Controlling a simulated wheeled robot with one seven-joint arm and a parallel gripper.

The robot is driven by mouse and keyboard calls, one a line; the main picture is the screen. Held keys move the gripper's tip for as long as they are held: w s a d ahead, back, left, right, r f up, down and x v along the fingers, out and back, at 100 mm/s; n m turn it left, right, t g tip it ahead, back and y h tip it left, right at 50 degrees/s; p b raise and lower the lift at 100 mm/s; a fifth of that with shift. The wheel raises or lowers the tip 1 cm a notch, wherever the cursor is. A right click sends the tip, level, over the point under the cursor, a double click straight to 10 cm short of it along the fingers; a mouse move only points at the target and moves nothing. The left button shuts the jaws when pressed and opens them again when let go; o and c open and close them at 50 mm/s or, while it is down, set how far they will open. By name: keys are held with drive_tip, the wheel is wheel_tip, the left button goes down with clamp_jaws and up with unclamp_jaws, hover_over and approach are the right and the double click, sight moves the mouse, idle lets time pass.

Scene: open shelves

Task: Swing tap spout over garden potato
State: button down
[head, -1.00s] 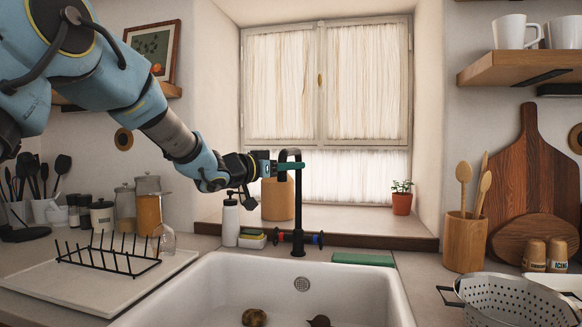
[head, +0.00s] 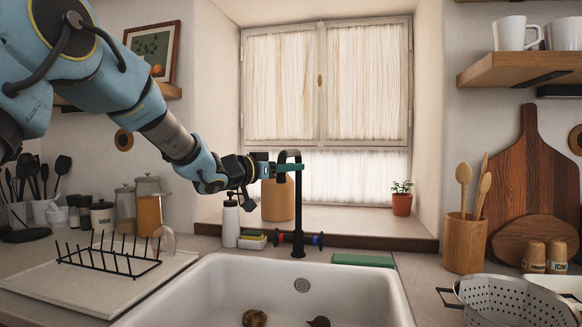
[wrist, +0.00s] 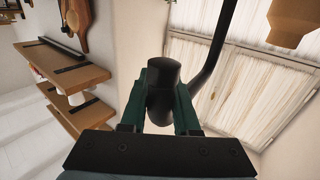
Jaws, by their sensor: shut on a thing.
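The black tap (head: 298,205) stands upright behind the sink (head: 345,272), with its spout (head: 289,153) hooked over at the top. My gripper (head: 289,166) is shut on the spout near its downturned end. In the wrist view the spout's thick dark end (wrist: 164,75) sits between the two green fingers of my gripper (wrist: 165,95). A brown, potato-like item (head: 254,318) lies in the sink at the bottom left. A dark reddish round item (head: 319,321) lies to its right. Both are partly cut off by the frame's lower edge or small.
A soap bottle (head: 230,222) and sponges (head: 252,239) stand left of the tap. A green bar-shaped item (head: 363,260) lies to its right. A dish rack (head: 110,262) is at left, a colander (head: 515,300) at right. The window (head: 325,90) is close behind.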

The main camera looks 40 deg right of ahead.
drive_tip(key=w+a+m+g+p, duration=0.2)
drive_tip(key=w+a+g+p, duration=0.1)
drive_tip(key=w+p, duration=0.5)
drive_tip(key=shift+a+m+g+y+p, duration=0.2)
drive_tip(key=shift+m+g+y+p, duration=0.1)
drive_tip(key=shift+g+p, duration=0.15)
drive_tip(key=c, duration=0.7)
unclamp_jaws()
drive_tip(key=shift+a, duration=0.1)
drive_tip(key=shift+o, duration=0.2)
drive_tip(key=b+v, duration=0.4)
drive_tip(key=v, duration=0.6)
drive_tip(key=shift+a, duration=0.35)
